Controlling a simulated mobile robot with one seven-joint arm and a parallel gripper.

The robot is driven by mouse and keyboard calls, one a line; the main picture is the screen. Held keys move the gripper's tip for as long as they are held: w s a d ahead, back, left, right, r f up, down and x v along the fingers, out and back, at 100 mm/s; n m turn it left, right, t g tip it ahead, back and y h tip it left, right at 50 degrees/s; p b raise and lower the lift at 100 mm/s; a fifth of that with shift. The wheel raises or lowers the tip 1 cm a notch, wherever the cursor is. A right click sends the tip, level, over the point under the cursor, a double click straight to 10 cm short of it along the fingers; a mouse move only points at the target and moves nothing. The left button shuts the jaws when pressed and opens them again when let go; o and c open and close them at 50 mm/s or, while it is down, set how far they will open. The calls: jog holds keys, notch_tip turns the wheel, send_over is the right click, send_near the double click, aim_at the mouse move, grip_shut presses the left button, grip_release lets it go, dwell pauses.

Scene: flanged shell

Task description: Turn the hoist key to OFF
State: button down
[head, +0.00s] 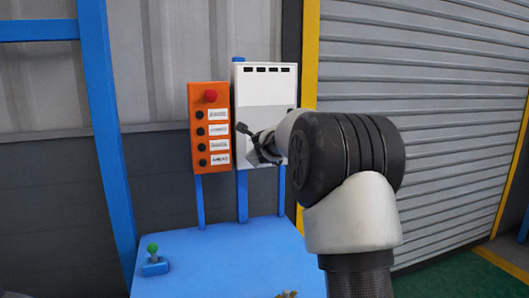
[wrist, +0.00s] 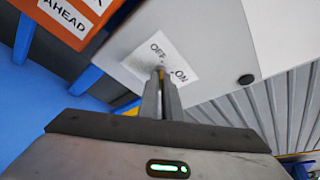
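The hoist key (wrist: 159,71) is on a white label (wrist: 160,57) marked OFF and ON, on the underside area of the pale control box (wrist: 205,40) in the wrist view. Only a small grey bit of the key shows between my fingertips; which mark it points to cannot be told. My gripper (wrist: 162,82) has its fingers close together on the key, over the label's lower edge. In the head view my gripper (head: 254,148) is at the lower left of the white box (head: 264,95), and the key is hidden there.
An orange panel (head: 209,92) with a red button and several dark knobs stands close at left. A blue table (head: 220,255) with a green-topped joystick (head: 153,255) is below. A roller shutter (head: 430,70) is at right.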

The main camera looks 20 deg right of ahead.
jog(key=shift+r, duration=0.1)
dwell(0.3)
jog(key=c, duration=2)
grip_release()
jog(key=shift+w, duration=0.1)
jog(key=v, duration=1.7)
jog(key=shift+a+b, duration=0.2)
jog(key=shift+b, duration=0.1)
